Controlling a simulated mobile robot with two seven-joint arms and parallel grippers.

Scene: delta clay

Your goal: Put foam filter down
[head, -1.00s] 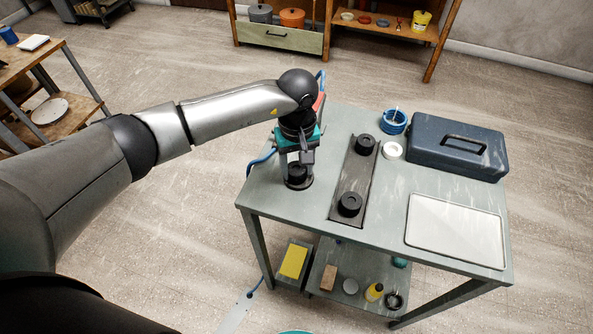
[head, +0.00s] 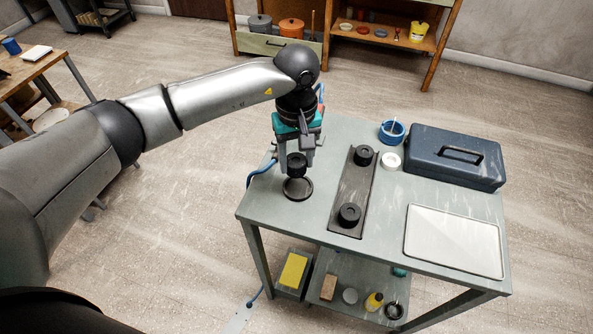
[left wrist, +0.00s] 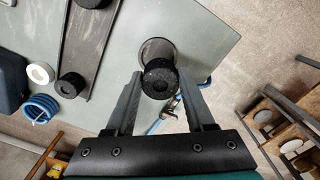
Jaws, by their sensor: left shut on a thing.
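My left gripper (head: 297,150) is shut on a black round foam filter (head: 296,167) at the left side of the grey table. It holds the filter above a dark-rimmed round dish (head: 298,189), with a gap showing between them. In the left wrist view the filter (left wrist: 159,80) sits between the two fingertips, partly covering the dish (left wrist: 157,48). Two similar black round pieces, one far (head: 363,155) and one near (head: 349,214), rest on a dark strip (head: 356,184) to the right. My right gripper is not in view.
A dark blue toolbox (head: 455,157), a white ring (head: 391,162), a blue coil (head: 391,132) and a pale panel (head: 453,240) occupy the right side of the table (head: 300,224). The tabletop in front of the dish is clear. Several small items lie on the lower shelf.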

